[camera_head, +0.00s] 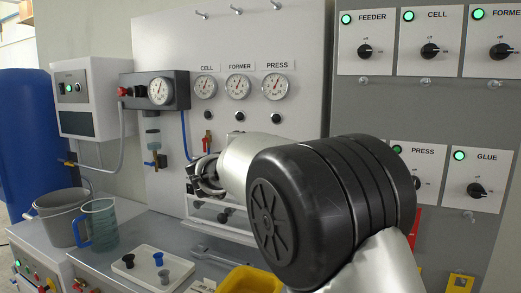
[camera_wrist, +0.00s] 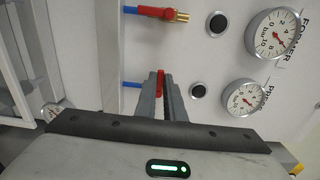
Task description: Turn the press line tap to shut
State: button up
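The press line tap (camera_wrist: 160,80) has a red handle and sits on a blue pipe (camera_wrist: 132,85) in the wrist view, level with the PRESS gauge (camera_wrist: 246,98). Its handle lies across the pipe line. My gripper (camera_wrist: 161,92) has its two grey fingers close together, one on each side of the red handle, with little gap showing. The fingers hide most of the tap's body. In the head view my arm covers this tap and the fingertips. The PRESS gauge (camera_head: 275,87) shows there above my arm.
A neighbouring red tap (camera_wrist: 157,12) with a brass end lies along its pipe, level with the FORMER gauge (camera_wrist: 272,34). Black round knobs (camera_wrist: 198,90) sit beside the gauges. Below the panel are a jug (camera_head: 98,225), a bucket (camera_head: 62,215) and a white tray (camera_head: 135,275).

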jog(key=o, duration=0.4)
jog(key=shift+a, duration=0.1)
jog(key=p+v, duration=0.1)
jog(key=v, duration=1.6)
jog(key=shift+s, duration=0.2)
